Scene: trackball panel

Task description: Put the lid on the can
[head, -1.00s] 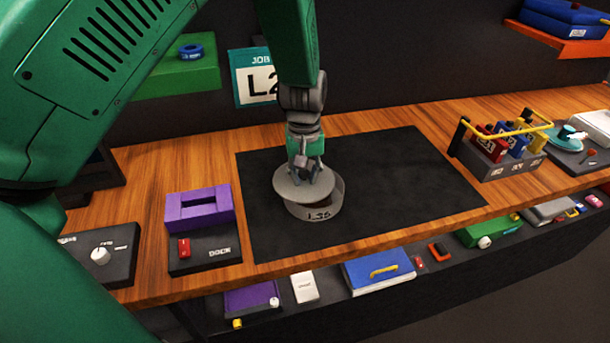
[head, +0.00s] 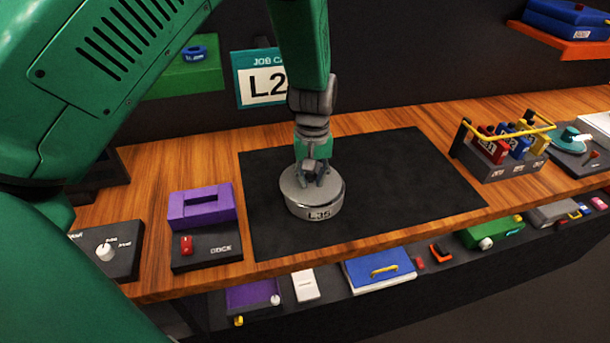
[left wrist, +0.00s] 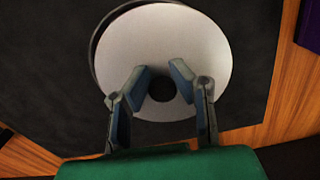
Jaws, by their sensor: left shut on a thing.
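The can (head: 321,213) is a short, wide grey cylinder with a label on its front, standing on the black mat. The round grey lid (head: 293,185) lies flat over the can's top and covers nearly all of its mouth in the head view. My left gripper (head: 313,182) points down and is shut on the lid's small central knob. In the left wrist view the lid (left wrist: 205,45) is a pale disc, with the can's rim (left wrist: 96,45) showing as a thin arc at its upper left. I cannot tell whether the lid is fully seated. My right gripper is out of view.
The black mat (head: 400,185) is clear around the can. A purple block (head: 203,207) on a dark dock stands left, beside a dial box (head: 107,252). A tool caddy (head: 505,155) with a yellow handle stands right. A shelf below the bench holds several items.

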